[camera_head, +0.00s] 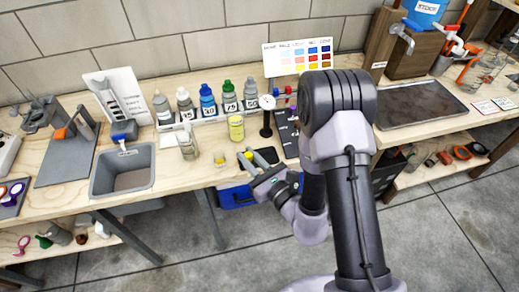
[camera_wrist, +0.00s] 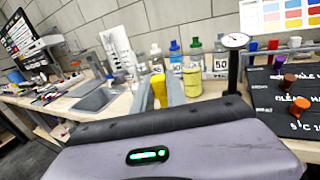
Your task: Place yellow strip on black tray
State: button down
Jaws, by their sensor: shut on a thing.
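The yellow strip (camera_wrist: 159,90) is upright between the fingers of my gripper (camera_wrist: 163,97) in the wrist view; its lower end is hidden by the gripper body. In the head view my gripper (camera_head: 252,166) is over the front edge of the bench, with a bit of yellow (camera_head: 246,155) at its tip. A black board or tray (camera_head: 287,138) with white lettering lies on the bench right of the gripper, partly hidden by my arm. It shows on the right in the wrist view (camera_wrist: 270,115), with small coloured pieces on it. A larger dark tray (camera_head: 425,106) lies farther right.
A dial gauge on a black stand (camera_wrist: 233,62) rises between gripper and black board. A yellow-labelled jar (camera_head: 236,128), several bottles (camera_head: 207,102) and a glass jar (camera_head: 188,146) stand behind and left. A grey bin (camera_head: 122,172) is farther left. A colour chart (camera_head: 298,58) stands behind.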

jog(key=shift+w+d+f+b, duration=0.35)
jog(key=shift+w+f+b, duration=0.3)
jog(key=shift+w, duration=1.1)
jog(key=shift+w+d+f+b, duration=0.4)
jog(key=shift+w+f, duration=0.45)
jog(key=shift+w, duration=0.9)
jog(key=shift+w+d+f+b, duration=0.35)
jog(key=shift+w+f+b, duration=0.3)
jog(key=shift+w, duration=1.1)
jog(key=c, duration=1.3)
grip_release()
jog(key=shift+f, duration=0.15)
jog(key=shift+c, duration=0.2)
